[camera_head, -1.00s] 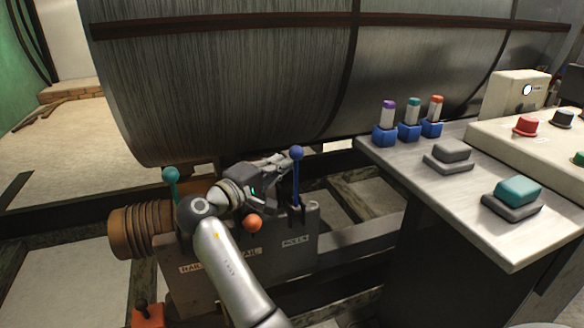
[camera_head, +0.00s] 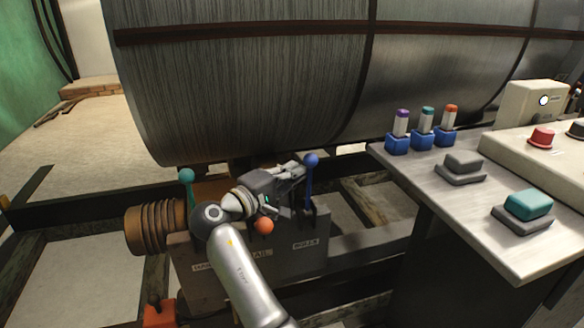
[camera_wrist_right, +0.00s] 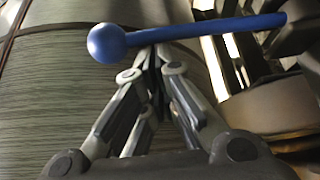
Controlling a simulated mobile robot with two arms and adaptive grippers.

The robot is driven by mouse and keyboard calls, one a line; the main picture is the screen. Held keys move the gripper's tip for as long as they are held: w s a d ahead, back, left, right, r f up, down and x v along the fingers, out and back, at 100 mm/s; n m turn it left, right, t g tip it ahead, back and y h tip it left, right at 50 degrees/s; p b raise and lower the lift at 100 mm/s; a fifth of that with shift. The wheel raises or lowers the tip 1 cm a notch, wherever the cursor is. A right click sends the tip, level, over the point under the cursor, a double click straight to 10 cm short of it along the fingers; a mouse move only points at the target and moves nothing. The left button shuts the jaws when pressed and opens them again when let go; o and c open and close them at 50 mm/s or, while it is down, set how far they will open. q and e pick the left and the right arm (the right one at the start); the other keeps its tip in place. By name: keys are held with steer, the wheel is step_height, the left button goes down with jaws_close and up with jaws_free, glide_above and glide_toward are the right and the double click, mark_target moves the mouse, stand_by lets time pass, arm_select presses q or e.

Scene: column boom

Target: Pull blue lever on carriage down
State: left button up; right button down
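The blue lever (camera_head: 309,187) stands roughly upright on the right part of the grey carriage box (camera_head: 233,287), with a round blue knob on top. In the right wrist view the lever (camera_wrist_right: 225,27) crosses sideways in front of the fingers, its knob to the left. My right gripper (camera_head: 296,171) is at the upper part of the lever, just left of it in the head view. Its fingers (camera_wrist_right: 154,52) converge, with the tips close together at the shaft. I cannot tell whether they touch it. My left gripper is not in view.
A teal-knobbed lever (camera_head: 187,178) and an orange knob (camera_head: 263,226) are close to my right arm. A large grey drum (camera_head: 235,85) is behind the carriage. A control desk (camera_head: 480,220) with buttons and several blue-based switches stands to the right.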

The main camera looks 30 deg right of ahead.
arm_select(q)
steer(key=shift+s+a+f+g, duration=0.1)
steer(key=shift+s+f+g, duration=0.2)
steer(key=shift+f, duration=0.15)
arm_select(e)
steer(key=shift+s, duration=0.15)
steer(key=shift+r, duration=0.1)
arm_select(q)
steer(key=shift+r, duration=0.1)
arm_select(e)
step_height(320, 180, up, 10)
